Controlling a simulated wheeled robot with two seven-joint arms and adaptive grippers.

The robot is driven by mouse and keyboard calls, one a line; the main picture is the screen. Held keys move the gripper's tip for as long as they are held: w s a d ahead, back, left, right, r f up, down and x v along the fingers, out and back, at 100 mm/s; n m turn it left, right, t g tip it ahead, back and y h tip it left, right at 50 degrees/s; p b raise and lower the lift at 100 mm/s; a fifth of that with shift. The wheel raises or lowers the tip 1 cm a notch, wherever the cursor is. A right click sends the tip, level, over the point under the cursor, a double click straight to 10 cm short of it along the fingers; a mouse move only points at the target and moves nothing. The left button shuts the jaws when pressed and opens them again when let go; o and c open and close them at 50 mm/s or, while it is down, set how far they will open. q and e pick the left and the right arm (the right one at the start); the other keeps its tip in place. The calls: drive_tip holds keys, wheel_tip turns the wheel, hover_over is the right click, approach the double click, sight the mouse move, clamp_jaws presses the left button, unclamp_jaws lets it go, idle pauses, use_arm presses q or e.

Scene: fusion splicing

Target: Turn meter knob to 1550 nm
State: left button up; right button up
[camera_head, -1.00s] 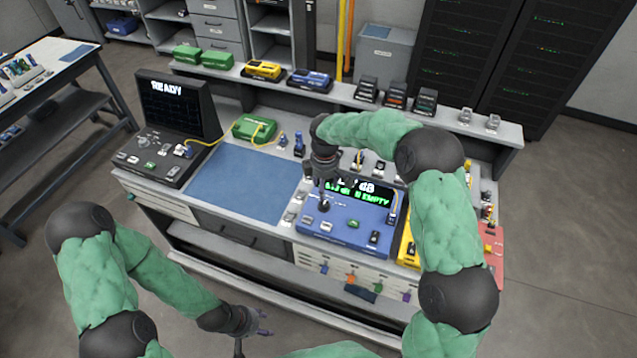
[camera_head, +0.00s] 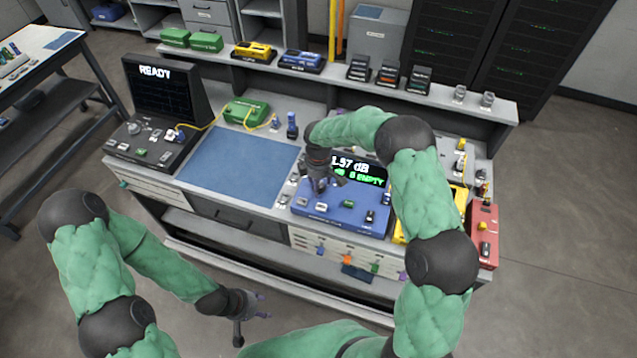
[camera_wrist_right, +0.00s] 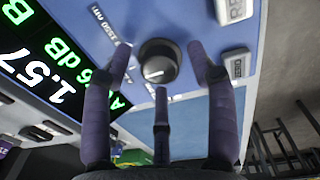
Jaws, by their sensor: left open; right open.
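The blue meter (camera_head: 338,213) stands on the bench, its lit screen (camera_head: 358,170) reading 1.57 dB with green text below. In the right wrist view its round black knob (camera_wrist_right: 158,62) has a white pointer mark, and a 1550 nm label (camera_wrist_right: 104,30) is printed beside it. My right gripper (camera_head: 318,186) is over the meter's left part. Its three purple fingers (camera_wrist_right: 159,66) are open and spread around the knob; I cannot tell whether they touch it. My left gripper (camera_head: 258,304) is open and empty in front of the bench.
A blue mat (camera_head: 240,168) lies left of the meter. A console reading READY (camera_head: 160,110) stands further left. A yellow unit (camera_head: 459,197) and a red box (camera_head: 484,235) are to the right. A raised shelf (camera_head: 340,83) runs behind.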

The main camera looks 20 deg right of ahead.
drive_tip(key=shift+c, duration=0.3)
drive_tip(key=c, duration=1.1)
drive_tip(key=m+b, duration=0.1)
drive_tip(key=m, duration=0.3)
drive_tip(key=shift+m+b, duration=0.35)
drive_tip(key=shift+m, duration=0.05)
drive_tip(key=m+b, duration=0.1)
drive_tip(key=m, duration=0.4)
